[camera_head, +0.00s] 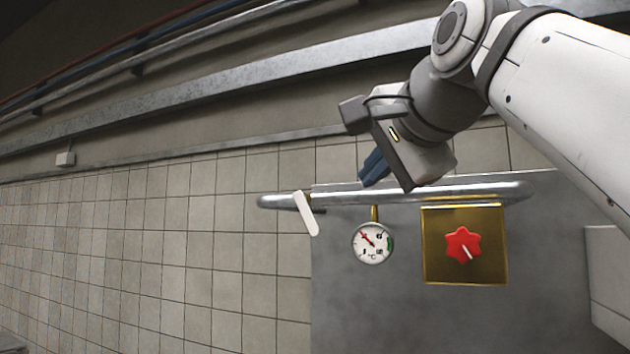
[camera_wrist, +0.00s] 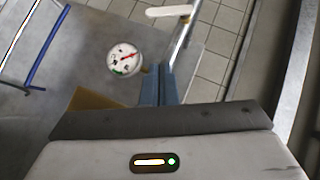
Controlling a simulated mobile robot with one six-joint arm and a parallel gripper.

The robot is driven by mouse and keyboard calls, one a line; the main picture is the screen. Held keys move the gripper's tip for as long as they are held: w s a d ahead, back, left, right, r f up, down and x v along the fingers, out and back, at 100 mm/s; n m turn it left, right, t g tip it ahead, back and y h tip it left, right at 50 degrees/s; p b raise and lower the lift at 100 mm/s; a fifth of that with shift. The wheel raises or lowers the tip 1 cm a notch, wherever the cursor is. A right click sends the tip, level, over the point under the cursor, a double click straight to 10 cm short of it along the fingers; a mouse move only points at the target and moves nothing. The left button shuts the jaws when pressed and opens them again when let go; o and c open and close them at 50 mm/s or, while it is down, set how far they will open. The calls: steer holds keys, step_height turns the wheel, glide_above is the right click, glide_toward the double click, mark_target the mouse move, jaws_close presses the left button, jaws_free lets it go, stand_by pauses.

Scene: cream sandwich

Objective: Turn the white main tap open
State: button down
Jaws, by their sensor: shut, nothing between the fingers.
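The white main tap (camera_head: 306,213) is a slim white lever on the left part of a horizontal metal pipe (camera_head: 440,194). It hangs down from the pipe, slightly tilted, in the head view. In the wrist view the white lever (camera_wrist: 169,11) lies across the pipe near the top edge. My gripper (camera_head: 374,168) is up and to the right of the lever, just above the pipe, apart from the lever. Its blue fingers (camera_wrist: 158,85) are together in the wrist view with nothing between them.
A round dial gauge (camera_head: 372,243) hangs below the pipe, right of the lever. A red star-shaped knob (camera_head: 463,245) sits on a brass plate (camera_head: 437,271) further right. A blue bar (camera_wrist: 48,46) shows at the wrist view's left.

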steer(key=p, duration=0.2)
glide_toward(346, 202)
steer(key=w+a+f, duration=0.3)
steer(key=shift+w+f, duration=0.3)
steer(key=shift+w, duration=0.05)
steer(key=a+f, duration=0.1)
steer(key=w+a, duration=0.1)
steer(key=a, duration=0.1)
steer(key=shift+w+f, duration=0.2)
steer(key=shift+f, duration=0.2)
